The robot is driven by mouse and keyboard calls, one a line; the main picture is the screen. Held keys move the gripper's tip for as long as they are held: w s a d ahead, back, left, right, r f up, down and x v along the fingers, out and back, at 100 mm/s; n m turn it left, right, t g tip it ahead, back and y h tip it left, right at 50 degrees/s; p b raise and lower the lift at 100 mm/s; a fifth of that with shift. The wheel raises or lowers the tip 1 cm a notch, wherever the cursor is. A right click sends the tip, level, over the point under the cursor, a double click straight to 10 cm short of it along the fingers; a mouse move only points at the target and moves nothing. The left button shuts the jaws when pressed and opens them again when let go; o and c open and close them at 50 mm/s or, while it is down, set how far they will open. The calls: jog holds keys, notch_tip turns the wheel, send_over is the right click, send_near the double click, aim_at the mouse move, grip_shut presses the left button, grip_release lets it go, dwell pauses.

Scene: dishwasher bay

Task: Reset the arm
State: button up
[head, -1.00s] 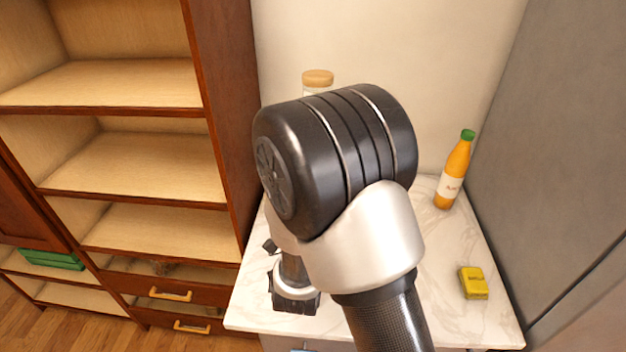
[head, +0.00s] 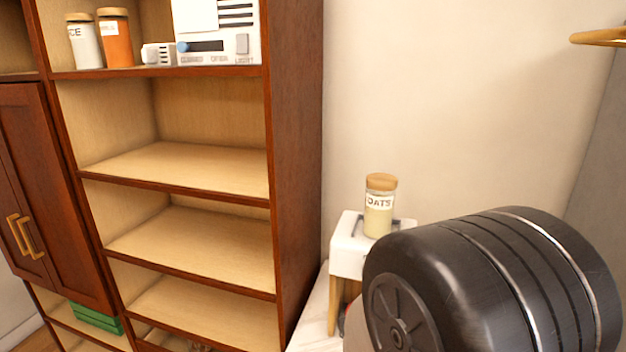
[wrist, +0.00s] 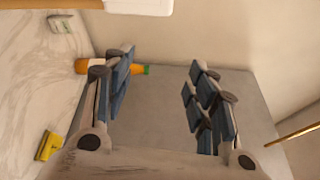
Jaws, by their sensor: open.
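In the wrist view my gripper (wrist: 162,100) is open, with its blue-padded fingers wide apart and nothing between them. A grey surface shows beyond the gap, and an orange bottle (wrist: 82,66) lies partly behind the left finger in that view. In the head view my dark arm joint fills the lower right, and my gripper is not visible there.
A jar of oats (head: 379,205) stands on a small white stand (head: 346,245) beside the tall wooden shelf (head: 296,150). A yellow packet (wrist: 48,145) is on the marble counter (wrist: 40,90). Several middle shelves are empty. Jars and a white appliance (head: 215,45) sit above.

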jog(key=s+d+r+m+g+h, duration=0.25)
jog(key=s+d+m+g, duration=0.45)
jog(key=s+d+m, duration=0.4)
jog(key=s+a+f+m+g+y+b, duration=0.1)
jog(key=s+f+m+g+y, duration=0.15)
jog(key=s+m, duration=0.4)
jog(key=s+a+f+m+g+y+b, duration=0.1)
jog(key=s+f+m+g, duration=0.2)
jog(key=m, duration=0.6)
jog(key=s+a+m+t+y+b, duration=0.1)
jog(key=s+a+m+t+y, duration=0.2)
jog(key=a+m+y, duration=0.7)
jog(key=s+a+m, duration=0.1)
jog(key=a+m, duration=0.5)
jog(key=m, duration=0.1)
jog(key=shift+s+r+y, duration=0.2)
jog(key=shift+r+y, duration=0.05)
jog(key=shift+y, duration=0.05)
jog(key=shift+m, duration=0.25)
